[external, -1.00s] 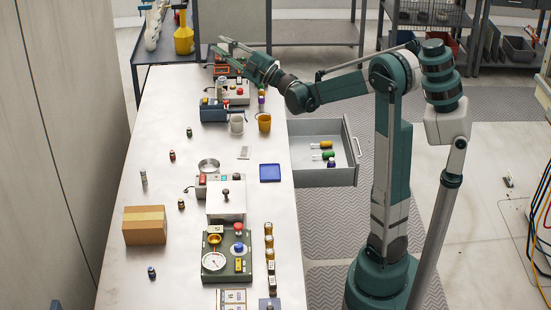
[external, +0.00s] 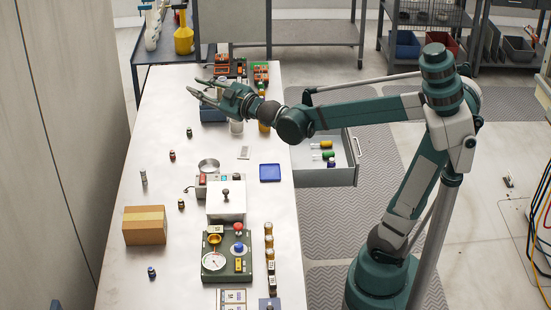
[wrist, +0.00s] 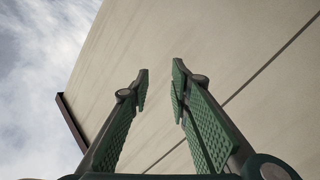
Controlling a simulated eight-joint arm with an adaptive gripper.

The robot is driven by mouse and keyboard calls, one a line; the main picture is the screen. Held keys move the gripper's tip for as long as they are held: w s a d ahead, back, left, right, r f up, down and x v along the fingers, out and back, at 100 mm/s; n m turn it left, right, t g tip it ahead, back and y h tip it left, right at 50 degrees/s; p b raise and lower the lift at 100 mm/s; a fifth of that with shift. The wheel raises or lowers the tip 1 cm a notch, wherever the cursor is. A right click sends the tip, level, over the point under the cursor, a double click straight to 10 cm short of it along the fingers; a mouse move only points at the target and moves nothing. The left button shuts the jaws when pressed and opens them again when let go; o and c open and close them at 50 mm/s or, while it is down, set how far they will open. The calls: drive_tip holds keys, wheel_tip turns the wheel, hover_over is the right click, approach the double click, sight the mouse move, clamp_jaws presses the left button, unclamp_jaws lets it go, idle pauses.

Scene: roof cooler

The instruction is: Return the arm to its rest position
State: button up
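My gripper (external: 198,91) is above the far part of the long white table (external: 165,105) in the external view, pointing left. In the wrist view my gripper (wrist: 160,80) shows two green padded fingers standing apart with nothing between them. Behind the fingers are a beige wall panel and a patch of cloudy sky. My forearm reaches across the table's right edge, above the open drawer.
A cardboard box (external: 145,232), a blue tray (external: 270,173) and a gauge panel (external: 214,275) stand on the table.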

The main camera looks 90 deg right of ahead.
drive_tip(key=s+a+f+g+y, duration=0.25)
drive_tip(key=a+f, duration=0.45)
drive_tip(key=a, duration=0.5)
drive_tip(key=s+a+f+g+y, duration=0.1)
drive_tip(key=s+a+f+y, duration=0.4)
drive_tip(key=a, duration=0.6)
drive_tip(key=s+a+f+g+y, duration=0.1)
drive_tip(key=s+a+f, duration=0.2)
drive_tip(key=a+f, duration=0.7)
drive_tip(key=s+a+f+g+y, duration=0.2)
drive_tip(key=s+a+f+g, duration=0.1)
drive_tip(key=s+a, duration=0.6)
drive_tip(key=a+f, duration=0.1)
drive_tip(key=a, duration=0.2)
drive_tip(key=shift+a+n+p, duration=0.3)
drive_tip(key=shift+a+p, duration=0.05)
drive_tip(key=shift+f, duration=0.2)
wheel_tip(320, 180, down, 4)
drive_tip(key=b, duration=0.4)
drive_tip(key=shift+r, duration=0.15)
